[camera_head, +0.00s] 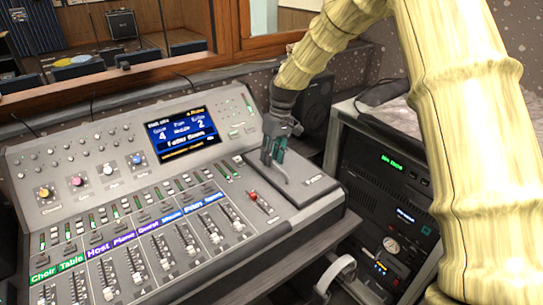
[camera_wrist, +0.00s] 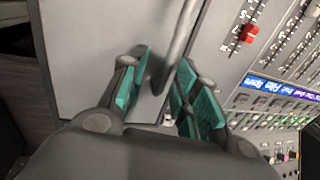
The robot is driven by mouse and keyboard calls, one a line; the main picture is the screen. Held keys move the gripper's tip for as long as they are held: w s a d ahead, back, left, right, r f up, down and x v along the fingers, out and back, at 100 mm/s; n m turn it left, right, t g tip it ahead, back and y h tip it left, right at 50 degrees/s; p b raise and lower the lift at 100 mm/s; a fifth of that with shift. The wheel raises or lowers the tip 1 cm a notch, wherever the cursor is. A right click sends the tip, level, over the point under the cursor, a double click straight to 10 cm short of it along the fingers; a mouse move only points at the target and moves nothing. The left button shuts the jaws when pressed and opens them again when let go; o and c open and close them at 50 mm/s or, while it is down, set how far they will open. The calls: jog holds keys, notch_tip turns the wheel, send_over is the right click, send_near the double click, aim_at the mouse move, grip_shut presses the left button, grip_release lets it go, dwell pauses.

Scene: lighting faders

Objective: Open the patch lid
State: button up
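The patch lid (camera_head: 300,188) looks to be the flat grey panel at the right end of the mixing console. It lies down flush, and the same grey surface fills the upper left of the wrist view (camera_wrist: 95,45). My gripper (camera_head: 272,158) is above the lid, pointing down. In the wrist view its green-padded fingers (camera_wrist: 158,95) are apart, with the handle's lower end in the gap between them. I see no clear contact on both sides. The fingers partly hide the handle in the head view.
The console (camera_head: 130,215) has several faders, a red-capped fader (camera_head: 253,196) close to the lid, and a screen (camera_head: 183,132). A black equipment rack (camera_head: 385,210) stands to the right. A window frame (camera_head: 270,45) is behind. A white curved object (camera_head: 337,273) is at the front.

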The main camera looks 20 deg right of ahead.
jog(key=shift+s+r, duration=0.3)
jog(key=shift+s, duration=0.25)
jog(key=shift+s+r, duration=0.3)
jog(key=shift+s, duration=0.2)
jog(key=shift+w+f, duration=0.5)
jog(key=shift+w, duration=0.05)
jog(key=shift+c, duration=1)
jog(key=shift+w+f, duration=0.15)
jog(key=shift+w, duration=0.05)
jog(key=c, duration=0.4)
jog(key=shift+s+r, duration=0.2)
grip_shut()
jog(key=w+d+p, duration=0.4)
jog(key=w+d, duration=0.1)
jog(key=d, duration=0.9)
jog(key=shift+w+d, duration=0.15)
jog(key=shift+d, duration=0.1)
